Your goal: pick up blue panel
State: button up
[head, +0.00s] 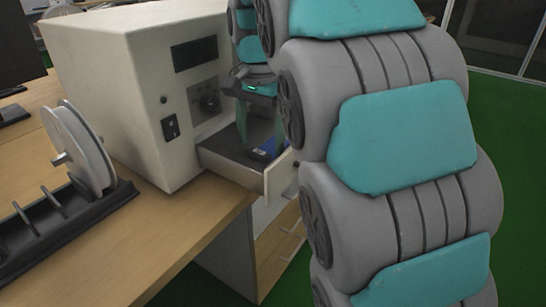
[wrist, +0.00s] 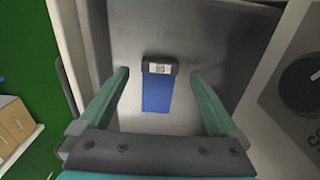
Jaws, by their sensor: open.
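The blue panel (wrist: 157,95) lies in the open drawer (wrist: 215,35), in the middle of the wrist view. It has a dark end piece with a pale label. In the head view the panel (head: 267,147) is a small blue patch inside the drawer, mostly hidden by my gripper and the drawer front. My gripper (wrist: 160,75) is open, with one finger on each side of the panel and a gap on both sides. In the head view my gripper (head: 257,145) reaches down into the drawer beside the machine. The fingers' exact height above the drawer floor is unclear.
The beige machine (head: 130,90) with a dark knob stands on the wooden desk (head: 150,225); the drawer juts from its front. The drawer walls stand close around my gripper. A white spool (head: 82,145) on a black rack (head: 60,225) is at the left. Wooden drawers (head: 280,240) are below.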

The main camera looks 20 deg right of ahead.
jog(key=shift+f, duration=0.8)
jog(key=c, duration=1.4)
jog(key=shift+c, duration=0.2)
jog(key=shift+r, duration=0.2)
